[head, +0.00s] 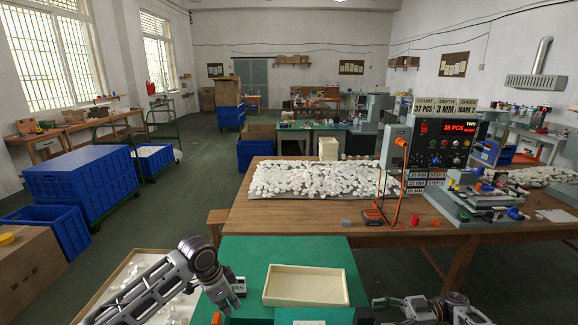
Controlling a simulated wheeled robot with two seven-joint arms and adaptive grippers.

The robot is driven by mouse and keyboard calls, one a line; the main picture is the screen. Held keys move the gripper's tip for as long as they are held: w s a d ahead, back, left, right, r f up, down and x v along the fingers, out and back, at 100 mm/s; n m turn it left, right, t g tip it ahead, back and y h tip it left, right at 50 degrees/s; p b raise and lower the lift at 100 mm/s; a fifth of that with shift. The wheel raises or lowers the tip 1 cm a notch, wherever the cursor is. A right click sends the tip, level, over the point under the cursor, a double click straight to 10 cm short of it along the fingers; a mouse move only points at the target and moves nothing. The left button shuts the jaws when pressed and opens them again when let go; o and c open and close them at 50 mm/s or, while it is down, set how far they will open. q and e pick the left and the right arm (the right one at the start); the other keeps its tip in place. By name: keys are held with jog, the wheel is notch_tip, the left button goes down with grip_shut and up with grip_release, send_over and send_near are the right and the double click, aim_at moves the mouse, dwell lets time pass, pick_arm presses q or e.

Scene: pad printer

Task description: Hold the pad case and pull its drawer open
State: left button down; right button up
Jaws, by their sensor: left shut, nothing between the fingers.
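A cream, open-topped rectangular box (305,287) lies on the green-topped bench (285,250) at the bottom middle. It looks empty. A teal piece (300,315) sits right in front of it, cut off by the lower edge; I cannot tell which is the pad case and which is the drawer. My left gripper (229,302) points down at the left of the box, apart from it, shut and empty. My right gripper (385,303) is at the right of the box, low in the picture; its fingers are too unclear to tell their state.
A small dark label (239,285) stands close beside my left gripper. A tray of white pieces (125,285) lies at the left. Behind, a wooden table (300,215) carries a heap of white pieces (310,178) and the printer (440,150). The green top behind the box is clear.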

jog(key=shift+d+r, duration=0.15)
jog(key=shift+d, duration=1.35)
jog(key=shift+d+r, duration=0.1)
jog(key=shift+d, duration=1.35)
jog(key=shift+d, duration=0.15)
